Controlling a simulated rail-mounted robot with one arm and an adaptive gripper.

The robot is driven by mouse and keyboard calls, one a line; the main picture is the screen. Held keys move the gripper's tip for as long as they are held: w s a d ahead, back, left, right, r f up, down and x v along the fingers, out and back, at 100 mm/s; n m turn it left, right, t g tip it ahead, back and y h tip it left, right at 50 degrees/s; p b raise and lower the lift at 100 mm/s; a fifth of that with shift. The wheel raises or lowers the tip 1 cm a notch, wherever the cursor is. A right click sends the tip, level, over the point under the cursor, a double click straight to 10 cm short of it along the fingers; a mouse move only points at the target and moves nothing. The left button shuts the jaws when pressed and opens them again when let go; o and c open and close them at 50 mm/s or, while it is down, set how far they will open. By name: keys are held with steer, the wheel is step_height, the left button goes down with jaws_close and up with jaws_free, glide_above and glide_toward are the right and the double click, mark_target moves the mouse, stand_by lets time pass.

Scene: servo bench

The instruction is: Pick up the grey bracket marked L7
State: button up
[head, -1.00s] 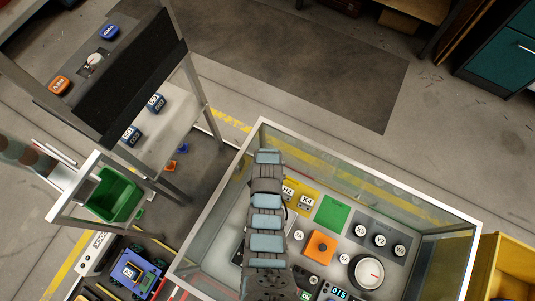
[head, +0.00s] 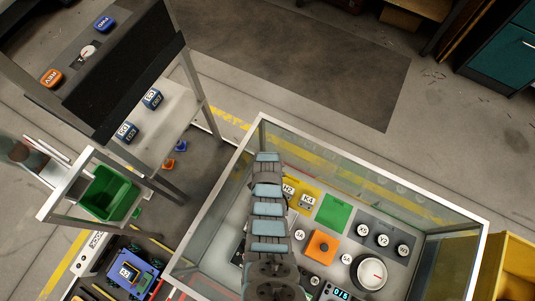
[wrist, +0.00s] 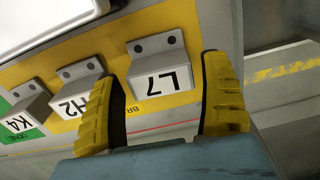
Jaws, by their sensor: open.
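The grey bracket marked L7 (wrist: 160,72) sits on a yellow plate (wrist: 112,46) in the wrist view, its label upside down. My gripper (wrist: 166,105) is open, with one yellow ribbed finger on each side of the L7 bracket in the picture. I cannot tell whether either finger touches it. The left finger partly covers the neighbouring bracket H2 (wrist: 79,84). In the head view my arm hides the L7 bracket and my gripper.
Bracket K4 (wrist: 30,108) lies beyond H2, near a green plate (head: 333,214). Transparent walls with a pale rim (head: 380,174) surround the bench. An orange block (head: 322,246), a round dial (head: 369,271) and several marked grey pieces share the bench.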

steer(key=shift+w+f+b, duration=0.1)
steer(key=shift+f+b, duration=0.2)
steer(key=shift+f, duration=1.1)
steer(key=shift+c, duration=0.4)
steer(key=c, duration=0.9)
steer(key=shift+r, duration=0.1)
